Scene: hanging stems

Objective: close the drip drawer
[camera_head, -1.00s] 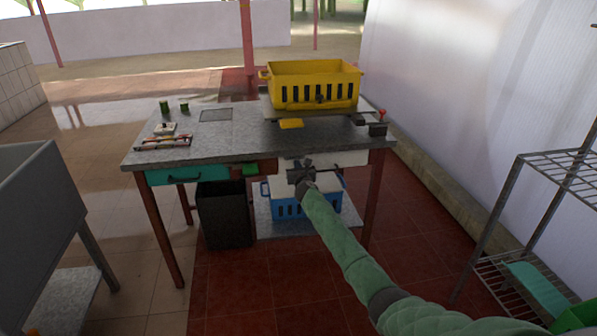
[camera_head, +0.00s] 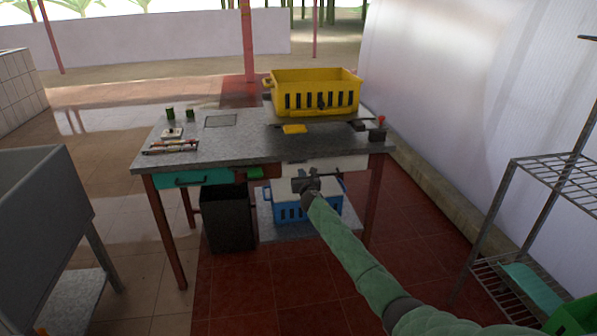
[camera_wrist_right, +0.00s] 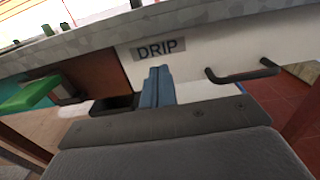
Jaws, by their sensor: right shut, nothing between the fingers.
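The drip drawer (camera_head: 350,163) has a white front under the right part of the table top. In the right wrist view its front (camera_wrist_right: 210,85) carries a DRIP label and a dark bar handle (camera_wrist_right: 243,74) at the right. The front looks close below the table edge; I cannot tell how far it stands out. My right gripper (camera_head: 305,183) is in front of the drawer's left part. Its blue fingers (camera_wrist_right: 157,85) are shut and empty, just below the label. I cannot tell whether they touch the front. My left gripper is not in view.
A teal drawer (camera_head: 210,178) is at the table's left. A yellow crate (camera_head: 315,92) stands on the table top. A black bin (camera_head: 229,220) and a blue crate (camera_head: 287,214) are below. A wire shelf (camera_head: 560,172) stands at the right. Red floor tiles in front are clear.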

